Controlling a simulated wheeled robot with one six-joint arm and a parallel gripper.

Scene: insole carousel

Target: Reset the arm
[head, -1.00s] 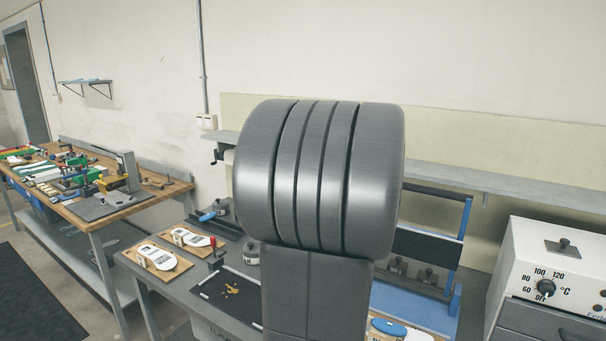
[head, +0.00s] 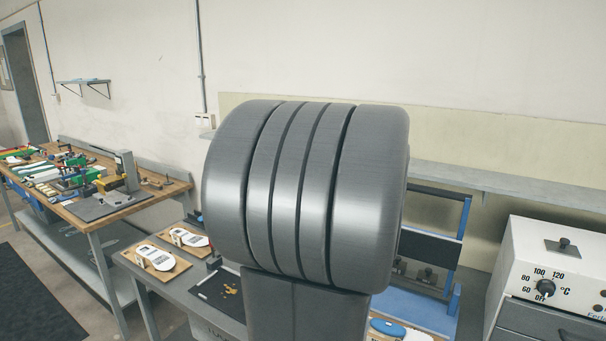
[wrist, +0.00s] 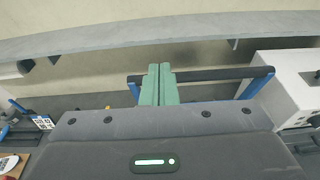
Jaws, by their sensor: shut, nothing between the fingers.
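My gripper (wrist: 159,86) shows in the wrist view as two green fingers pressed together, with nothing between them. It points toward the wall shelf and a black bar on a blue frame, which appear behind it. In the head view my own grey arm link fills the middle and hides the gripper and part of the workbench.
The grey bench (head: 180,289) carries white insoles on wooden boards (head: 155,258) and a black mat (head: 222,290). A blue frame (head: 463,220) stands at right, beside a white heater box (head: 560,262) with a dial. A wall shelf (head: 490,183) runs behind. A wooden table (head: 150,199) stands at left.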

